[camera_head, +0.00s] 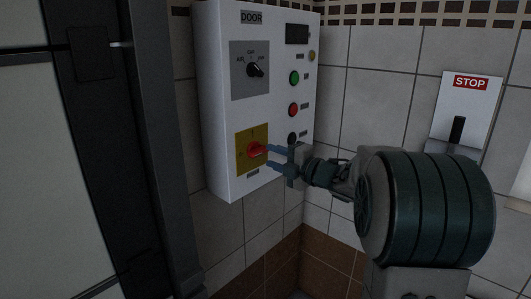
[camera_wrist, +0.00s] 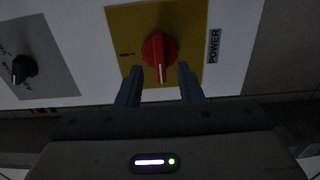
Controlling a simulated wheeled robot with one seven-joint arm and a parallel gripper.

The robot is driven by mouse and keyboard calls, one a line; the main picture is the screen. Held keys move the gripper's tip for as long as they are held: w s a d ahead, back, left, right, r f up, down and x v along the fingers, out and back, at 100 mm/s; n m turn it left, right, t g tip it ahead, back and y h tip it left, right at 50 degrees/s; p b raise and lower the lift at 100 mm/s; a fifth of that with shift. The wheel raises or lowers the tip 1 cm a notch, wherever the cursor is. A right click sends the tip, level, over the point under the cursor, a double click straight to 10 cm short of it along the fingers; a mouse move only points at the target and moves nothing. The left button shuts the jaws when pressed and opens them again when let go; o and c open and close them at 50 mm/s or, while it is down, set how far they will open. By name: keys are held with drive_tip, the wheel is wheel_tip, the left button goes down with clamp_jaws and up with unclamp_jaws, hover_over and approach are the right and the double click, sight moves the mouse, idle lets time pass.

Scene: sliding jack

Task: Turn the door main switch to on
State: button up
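The door control box (camera_head: 220,150) is a white panel marked DOOR on the tiled wall. Its main switch, a red rotary knob (camera_head: 257,149) on a yellow plate (camera_head: 243,163), is at the lower left of the panel. In the wrist view the red knob (camera_wrist: 159,50) sits on the yellow plate (camera_wrist: 120,25) beside a POWER label. My gripper (camera_head: 271,158) is at the knob's right in the head view. In the wrist view my gripper (camera_wrist: 160,72) is open, its two fingers apart on either side of the knob's lower end. I cannot tell whether they touch it.
A black selector (camera_head: 254,69) on a grey plate is above the yellow plate. Green (camera_head: 294,77) and red (camera_head: 293,109) buttons line the panel's right side. A STOP panel (camera_head: 471,105) with a black lever is on the right wall. A dark door frame (camera_head: 130,130) stands left.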

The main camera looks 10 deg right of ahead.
sight(262, 152)
drive_tip(key=shift+x, duration=1.8)
clamp_jaws()
